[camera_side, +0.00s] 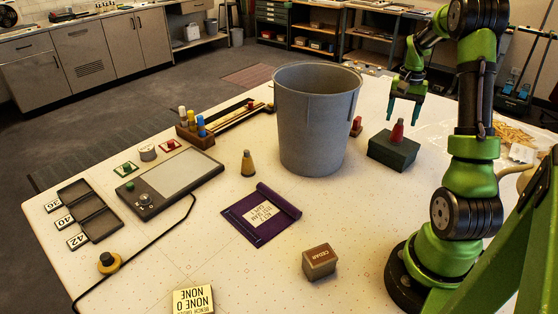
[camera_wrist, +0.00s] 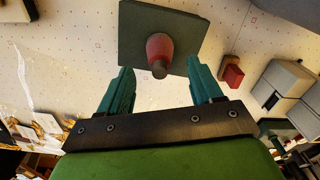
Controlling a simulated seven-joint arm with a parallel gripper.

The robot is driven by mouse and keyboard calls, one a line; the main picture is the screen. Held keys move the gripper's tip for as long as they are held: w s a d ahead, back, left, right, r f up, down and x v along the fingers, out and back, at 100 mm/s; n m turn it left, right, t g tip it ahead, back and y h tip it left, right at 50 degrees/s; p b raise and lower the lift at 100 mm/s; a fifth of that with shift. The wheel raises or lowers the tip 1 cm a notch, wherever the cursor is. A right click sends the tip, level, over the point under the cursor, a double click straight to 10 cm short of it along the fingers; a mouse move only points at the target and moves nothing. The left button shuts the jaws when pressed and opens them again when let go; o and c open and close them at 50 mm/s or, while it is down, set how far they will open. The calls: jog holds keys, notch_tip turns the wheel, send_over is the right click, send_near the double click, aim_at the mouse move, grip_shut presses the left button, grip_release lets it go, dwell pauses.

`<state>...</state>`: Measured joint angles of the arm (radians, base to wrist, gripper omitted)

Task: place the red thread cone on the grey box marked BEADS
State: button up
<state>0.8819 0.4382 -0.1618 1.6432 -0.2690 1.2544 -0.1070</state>
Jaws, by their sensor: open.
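The red thread cone (camera_side: 397,132) stands upright on top of a dark grey-green box (camera_side: 392,152), to the right of the big grey bin. No lettering shows on the box's visible sides, so I cannot read whether it is marked BEADS. My gripper (camera_side: 404,112) is open and empty above the cone, apart from it. In the wrist view, the cone (camera_wrist: 159,50) stands on the box (camera_wrist: 190,28), beyond and between the teal fingertips of my gripper (camera_wrist: 162,82). Nothing is between the fingers.
A tall grey bin (camera_side: 313,125) stands left of the box. A small red block (camera_side: 356,126) is between them. Clear plastic (camera_side: 456,122) with brown pieces lies to the right.

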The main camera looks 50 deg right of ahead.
notch_tip(320, 180, up, 8)
jog(key=shift+r, duration=0.1)
dwell(0.4)
